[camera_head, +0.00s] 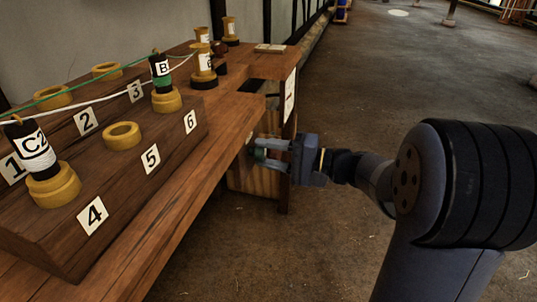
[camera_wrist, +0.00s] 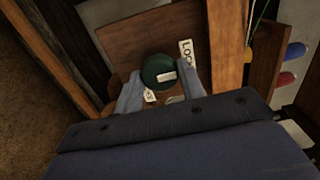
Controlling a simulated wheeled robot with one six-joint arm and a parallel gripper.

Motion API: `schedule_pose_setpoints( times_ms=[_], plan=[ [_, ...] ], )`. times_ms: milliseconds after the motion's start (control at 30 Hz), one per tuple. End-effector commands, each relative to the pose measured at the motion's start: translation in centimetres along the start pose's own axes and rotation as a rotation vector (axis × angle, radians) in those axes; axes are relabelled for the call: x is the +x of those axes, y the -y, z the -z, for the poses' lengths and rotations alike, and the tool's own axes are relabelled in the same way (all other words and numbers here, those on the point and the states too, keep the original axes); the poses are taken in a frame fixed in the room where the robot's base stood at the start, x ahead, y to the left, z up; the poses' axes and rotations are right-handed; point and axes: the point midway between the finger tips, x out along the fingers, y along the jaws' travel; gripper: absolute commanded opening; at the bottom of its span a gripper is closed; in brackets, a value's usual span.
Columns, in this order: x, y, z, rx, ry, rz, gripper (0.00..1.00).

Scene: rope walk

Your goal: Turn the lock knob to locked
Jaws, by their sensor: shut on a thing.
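The lock knob (camera_wrist: 155,67) is a dark green round knob with a white mark, on a brown wooden panel (camera_wrist: 125,38). The mark sits low and to the right of the knob's middle in the wrist view. A white label reading "LOC…" (camera_wrist: 186,54) is to the right of the knob, partly cut off by my finger. A second small label (camera_wrist: 150,96) is below the knob; I cannot read it. My gripper (camera_wrist: 160,78) is shut on the knob, one finger at each side. In the head view my gripper (camera_head: 262,153) reaches in under the bench edge, and the knob is mostly hidden.
A wooden bench (camera_head: 160,235) runs along the left, its edge close to my gripper. A stepped wooden block (camera_head: 150,185) on it carries yellow rings, numbered labels and spools (camera_head: 160,73) with ropes. Red and blue things (camera_wrist: 287,79) show at the wrist view's right. The floor (camera_head: 360,90) is open.

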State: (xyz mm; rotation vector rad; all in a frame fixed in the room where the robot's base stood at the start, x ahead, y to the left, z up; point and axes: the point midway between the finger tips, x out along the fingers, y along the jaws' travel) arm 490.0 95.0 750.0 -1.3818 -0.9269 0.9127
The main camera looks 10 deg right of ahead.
Motion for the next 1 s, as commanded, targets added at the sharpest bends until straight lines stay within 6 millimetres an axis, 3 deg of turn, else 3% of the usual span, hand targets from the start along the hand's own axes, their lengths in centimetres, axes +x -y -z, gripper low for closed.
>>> schedule_pose_setpoints(
  times_ms=[100, 133, 333, 667, 1000],
  plan=[
    [0.0, -0.1, 0.0, 0.0, 0.001, -0.002, 0.15],
    [0.0, -0.1, 0.0, 0.0, 0.001, -0.002, 0.4],
    [0.0, -0.1, 0.0, 0.001, 0.001, -0.001, 0.57],
    [-0.3, 0.0, 0.0, 0.001, -0.001, -0.001, 0.58],
    [-5.5, 0.2, 0.1, 0.004, -0.005, 0.0, 0.58]
  ],
)
